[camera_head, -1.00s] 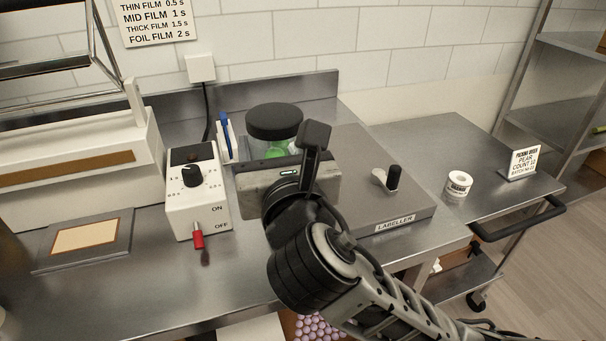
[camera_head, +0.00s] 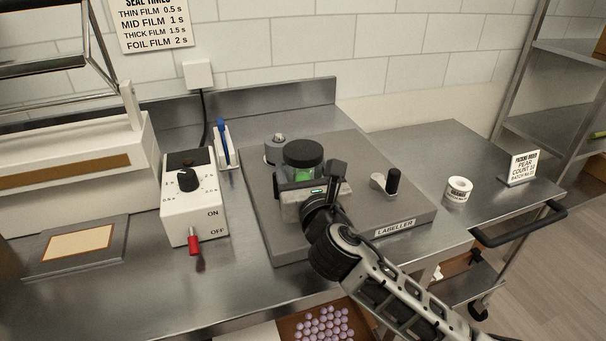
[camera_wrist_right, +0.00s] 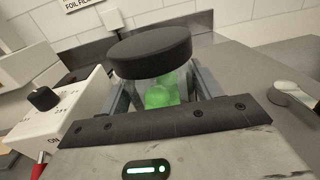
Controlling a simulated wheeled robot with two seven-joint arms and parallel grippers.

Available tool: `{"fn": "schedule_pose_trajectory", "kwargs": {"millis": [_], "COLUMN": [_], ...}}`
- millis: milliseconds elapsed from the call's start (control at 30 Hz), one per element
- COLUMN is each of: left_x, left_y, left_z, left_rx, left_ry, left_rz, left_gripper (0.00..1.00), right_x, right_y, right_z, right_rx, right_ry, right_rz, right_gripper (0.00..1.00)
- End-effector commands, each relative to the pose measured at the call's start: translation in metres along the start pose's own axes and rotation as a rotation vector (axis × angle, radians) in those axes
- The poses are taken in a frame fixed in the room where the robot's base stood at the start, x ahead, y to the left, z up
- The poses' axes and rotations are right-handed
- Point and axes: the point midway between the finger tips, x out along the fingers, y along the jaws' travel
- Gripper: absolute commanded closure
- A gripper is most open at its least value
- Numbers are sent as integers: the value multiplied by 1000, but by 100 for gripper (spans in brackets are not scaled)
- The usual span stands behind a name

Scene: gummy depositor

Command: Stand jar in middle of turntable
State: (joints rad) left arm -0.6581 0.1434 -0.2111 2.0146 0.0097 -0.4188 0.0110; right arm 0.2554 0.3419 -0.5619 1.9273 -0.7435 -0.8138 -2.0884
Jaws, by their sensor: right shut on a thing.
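The jar (camera_head: 302,167) is clear with a black lid and green gummies inside. It is upright over the grey labeller base (camera_head: 272,236), left of the crank. My right gripper (camera_head: 300,180) is shut on the jar; the wrist view shows the jar (camera_wrist_right: 162,92) between the fingers (camera_wrist_right: 160,97). The turntable cannot be made out; the jar and gripper cover that part of the labeller. Whether the jar's bottom touches the labeller is hidden. My left gripper is not in view.
A control box (camera_head: 190,200) with a red lever (camera_head: 194,243) stands left of the labeller. A crank (camera_head: 388,181) is on the labeller's right, and a metal post (camera_head: 279,140) stands behind the jar. A label roll (camera_head: 458,190) and sign (camera_head: 522,166) sit farther right.

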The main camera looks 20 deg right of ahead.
Motion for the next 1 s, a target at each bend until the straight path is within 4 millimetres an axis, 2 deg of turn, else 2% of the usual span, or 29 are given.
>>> {"fn": "schedule_pose_trajectory", "kwargs": {"millis": [400,433,500,833,1000], "left_x": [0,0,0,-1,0], "left_y": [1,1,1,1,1], "left_z": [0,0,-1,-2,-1], "left_rx": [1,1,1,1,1], "left_ry": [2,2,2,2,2], "left_rz": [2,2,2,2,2], "left_gripper": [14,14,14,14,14], "right_x": [0,0,0,0,-22], "right_y": [0,0,0,0,1], "right_z": [-6,-6,-6,-1,-4], "right_rx": [0,1,1,0,0], "right_ry": [-2,-1,-1,-3,1], "right_rz": [0,0,0,0,2], "right_gripper": [100,30,14,14,14]}}
